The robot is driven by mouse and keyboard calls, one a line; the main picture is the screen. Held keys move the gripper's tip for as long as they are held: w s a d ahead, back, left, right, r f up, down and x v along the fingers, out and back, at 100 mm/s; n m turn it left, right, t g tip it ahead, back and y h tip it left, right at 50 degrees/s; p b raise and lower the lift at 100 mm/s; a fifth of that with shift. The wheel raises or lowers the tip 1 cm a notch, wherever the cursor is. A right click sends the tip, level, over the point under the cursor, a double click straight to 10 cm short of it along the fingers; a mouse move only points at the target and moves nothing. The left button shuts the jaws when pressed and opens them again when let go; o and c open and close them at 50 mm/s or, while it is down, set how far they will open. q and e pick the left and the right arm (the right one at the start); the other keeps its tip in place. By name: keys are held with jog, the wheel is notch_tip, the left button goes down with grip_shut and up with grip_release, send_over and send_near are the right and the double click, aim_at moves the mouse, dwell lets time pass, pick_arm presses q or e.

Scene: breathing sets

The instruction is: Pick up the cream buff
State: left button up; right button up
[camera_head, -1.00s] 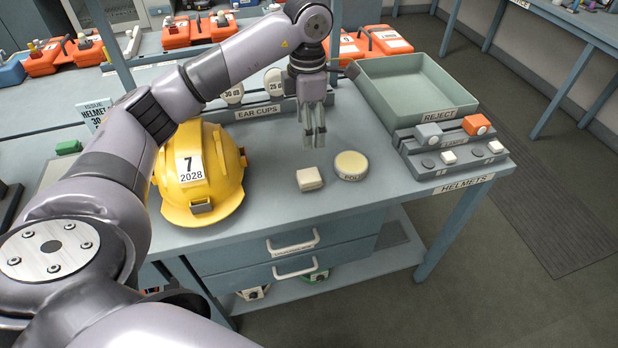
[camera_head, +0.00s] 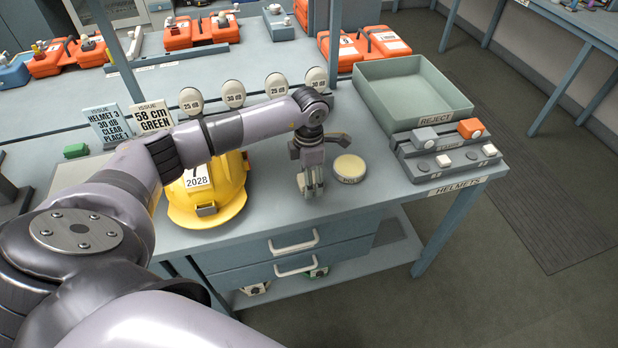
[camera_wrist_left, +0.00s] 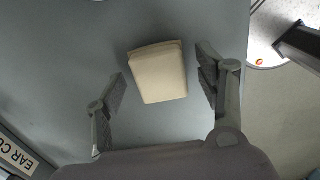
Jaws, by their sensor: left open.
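The cream buff (camera_wrist_left: 158,72) is a small rectangular block on the grey bench top, seen from above in the left wrist view. My left gripper (camera_head: 312,190) points down over the buff's place in the head view and hides most or all of it. In the left wrist view the two fingers stand open, one on each side of the buff, with a visible gap on both sides. The buff is not gripped. My right gripper is not in view.
A round cream-topped tin (camera_head: 349,167) stands close right of my left gripper. The yellow helmet (camera_head: 228,195) is to the left. The green reject tray (camera_head: 385,105) and a grey block holder (camera_head: 420,165) are at the right. Bench front is clear.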

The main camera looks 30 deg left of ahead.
pick_arm(q)
jog(key=shift+f, duration=0.35)
jog(key=shift+c, duration=0.4)
jog(key=c, duration=1.1)
